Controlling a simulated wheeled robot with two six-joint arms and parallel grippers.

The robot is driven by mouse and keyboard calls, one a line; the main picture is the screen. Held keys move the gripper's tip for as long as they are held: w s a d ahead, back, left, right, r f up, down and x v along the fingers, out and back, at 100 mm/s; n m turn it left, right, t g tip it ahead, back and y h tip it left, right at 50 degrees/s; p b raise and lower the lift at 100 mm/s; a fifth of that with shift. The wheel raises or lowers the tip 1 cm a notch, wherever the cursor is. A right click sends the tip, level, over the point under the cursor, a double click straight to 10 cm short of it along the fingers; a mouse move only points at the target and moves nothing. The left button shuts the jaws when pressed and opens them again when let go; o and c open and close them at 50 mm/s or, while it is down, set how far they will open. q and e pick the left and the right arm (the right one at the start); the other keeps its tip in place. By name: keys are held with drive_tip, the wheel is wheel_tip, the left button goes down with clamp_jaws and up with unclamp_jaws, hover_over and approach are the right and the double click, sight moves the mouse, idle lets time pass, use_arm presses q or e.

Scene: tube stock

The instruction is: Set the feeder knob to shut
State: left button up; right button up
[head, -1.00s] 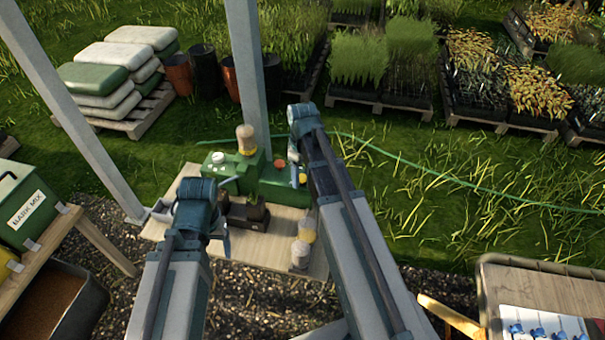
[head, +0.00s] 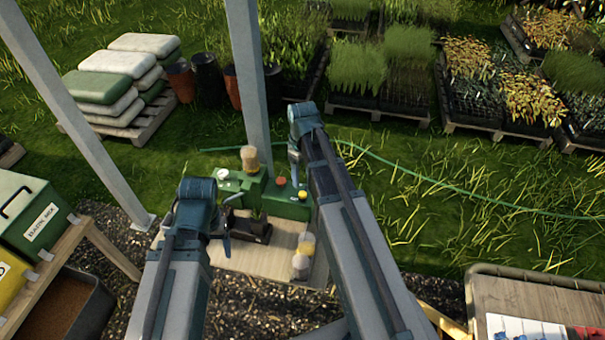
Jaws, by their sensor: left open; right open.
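A green machine (head: 262,196) stands on a pale board (head: 258,262) between my two arms. It carries a tan-topped cylinder (head: 250,159), a white round dial or cap (head: 223,173), a red button or knob (head: 281,181) and a small yellow part (head: 303,195). Which of these is the feeder knob, and its setting, I cannot tell. My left gripper (head: 227,243) is open, in front of the machine's left part in the picture. My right gripper (head: 294,176) is open and overlaps the machine's right end in the picture. Neither visibly holds anything.
A dark block (head: 250,229) and small jars (head: 303,256) are on the board. A metal post (head: 246,90) rises behind the machine. A bench with a green box (head: 28,212) is at left, a wooden-topped table (head: 505,292) at lower right. A green hose (head: 430,180) crosses the grass.

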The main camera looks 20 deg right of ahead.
use_arm(q)
wheel_tip(320, 180, up, 5)
drive_tip(key=p, duration=0.4)
drive_tip(key=shift+r, duration=0.1)
use_arm(e)
wheel_tip(320, 180, up, 5)
drive_tip(key=shift+r, duration=0.1)
use_arm(q)
wheel_tip(320, 180, down, 10)
drive_tip(key=b, duration=0.9)
drive_tip(key=shift+b, duration=0.35)
use_arm(e)
drive_tip(key=s+a+f+m, duration=0.1)
drive_tip(key=s+a+f, duration=0.3)
drive_tip(key=s+a, duration=0.4)
drive_tip(key=s+a+f+m+h, duration=0.1)
drive_tip(key=s+a+f, duration=0.4)
drive_tip(key=a, duration=0.5)
drive_tip(key=s, duration=0.2)
drive_tip(key=shift+s+f, duration=0.3)
drive_tip(key=shift+s, duration=0.1)
